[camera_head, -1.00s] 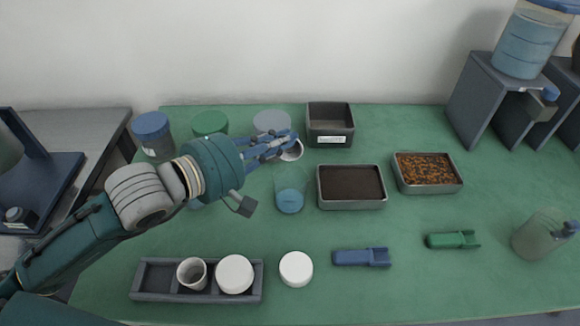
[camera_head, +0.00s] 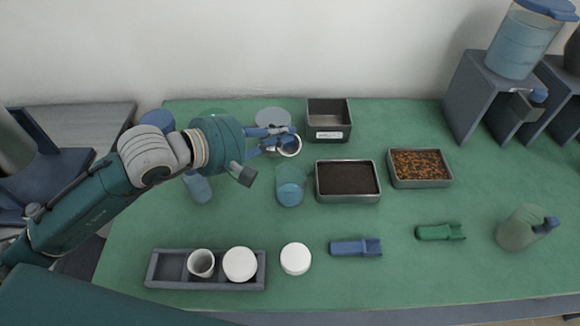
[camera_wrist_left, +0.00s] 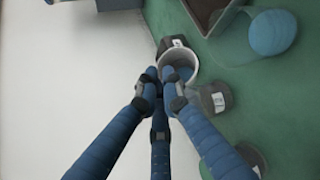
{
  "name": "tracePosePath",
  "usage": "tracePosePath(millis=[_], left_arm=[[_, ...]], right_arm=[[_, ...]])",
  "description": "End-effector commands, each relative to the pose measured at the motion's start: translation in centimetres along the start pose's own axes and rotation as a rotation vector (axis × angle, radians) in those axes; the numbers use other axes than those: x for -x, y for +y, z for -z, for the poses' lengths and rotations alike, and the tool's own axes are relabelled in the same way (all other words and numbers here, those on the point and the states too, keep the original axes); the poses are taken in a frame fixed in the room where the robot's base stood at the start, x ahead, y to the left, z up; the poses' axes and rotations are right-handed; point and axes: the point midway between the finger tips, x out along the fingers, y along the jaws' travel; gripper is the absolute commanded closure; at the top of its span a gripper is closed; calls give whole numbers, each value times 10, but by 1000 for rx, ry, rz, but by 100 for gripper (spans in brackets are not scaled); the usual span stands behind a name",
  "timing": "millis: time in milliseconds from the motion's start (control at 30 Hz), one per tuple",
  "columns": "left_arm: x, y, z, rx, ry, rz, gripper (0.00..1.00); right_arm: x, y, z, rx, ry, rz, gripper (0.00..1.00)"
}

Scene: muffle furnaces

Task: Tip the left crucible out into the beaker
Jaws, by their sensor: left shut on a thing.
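My left gripper (camera_head: 272,141) is shut on a white crucible (camera_head: 291,150) and holds it in the air at the back of the green bench. In the left wrist view the fingers (camera_wrist_left: 163,82) close on the wall of this crucible (camera_wrist_left: 182,58), whose round mouth shows. The clear beaker (camera_head: 290,188) with blue contents stands on the bench just in front of the held crucible in the head view. In the left wrist view the beaker (camera_wrist_left: 272,35) is at the upper right, apart from the crucible. My right gripper is not in view.
A grey rack (camera_head: 170,268) at the front holds an open crucible (camera_head: 201,263) and a white-topped one (camera_head: 240,264). A white lid (camera_head: 296,258) lies beside it. Trays of dark (camera_head: 347,178) and orange (camera_head: 420,164) material stand right of the beaker. Lidded jars stand behind the arm.

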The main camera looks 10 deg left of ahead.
Motion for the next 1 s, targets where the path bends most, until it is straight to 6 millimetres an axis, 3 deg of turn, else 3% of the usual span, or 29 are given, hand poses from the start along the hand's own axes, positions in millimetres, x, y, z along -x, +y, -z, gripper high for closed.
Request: tracePosePath(millis=[33,333,800,1000], left_arm=[[2,7,-2,17,1,15,100],[-2,14,3,142,-2,129,100],[-5,12,6,191,-5,174,100],[-5,20,7,272,-5,246,100]], right_arm=[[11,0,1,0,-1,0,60],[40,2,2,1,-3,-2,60],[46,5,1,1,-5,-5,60],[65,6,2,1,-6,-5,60]])
